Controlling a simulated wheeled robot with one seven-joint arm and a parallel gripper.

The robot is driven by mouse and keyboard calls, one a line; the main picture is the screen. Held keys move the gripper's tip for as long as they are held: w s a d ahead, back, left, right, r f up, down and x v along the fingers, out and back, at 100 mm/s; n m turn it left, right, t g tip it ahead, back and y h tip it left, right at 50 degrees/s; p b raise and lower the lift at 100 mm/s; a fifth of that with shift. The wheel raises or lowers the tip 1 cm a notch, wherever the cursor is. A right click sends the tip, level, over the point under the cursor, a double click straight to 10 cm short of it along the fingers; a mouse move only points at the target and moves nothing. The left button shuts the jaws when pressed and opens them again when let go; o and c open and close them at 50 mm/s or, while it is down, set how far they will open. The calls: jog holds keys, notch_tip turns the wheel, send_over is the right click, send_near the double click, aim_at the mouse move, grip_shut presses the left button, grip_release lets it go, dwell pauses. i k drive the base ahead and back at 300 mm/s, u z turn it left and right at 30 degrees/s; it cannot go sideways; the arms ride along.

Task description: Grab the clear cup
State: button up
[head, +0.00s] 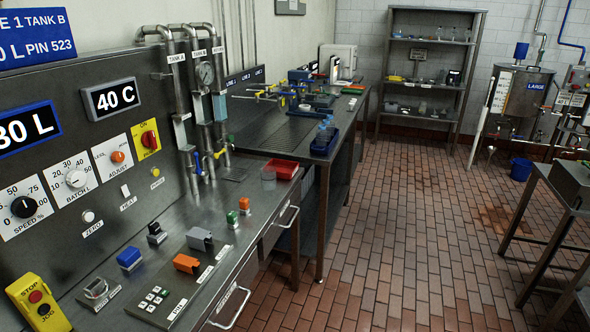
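A clear cup (268,179) stands upright on the metal bench, near its far end. It is small and see-through, and I cannot tell whether anything is in it. It stands just in front of and left of a red tray (287,170), close to it or touching. My gripper is not in the head view, so its state and its place relative to the cup are hidden.
A control panel (75,120) with knobs and pipes rises along the bench's left. Small buttons and boxes, such as a blue box (130,259), line the bench top (215,275). The tiled floor (400,250) is open right of the bench.

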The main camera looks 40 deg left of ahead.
aim_at(268, 175)
jog(key=u, duration=0.25)
jog(key=i, duration=1.6)
jog(key=u, duration=1.05)
jog(key=i, duration=1.2)
jog(key=u, duration=1.7)
jog(key=i, duration=0.7)
jog(key=u, duration=0.65)
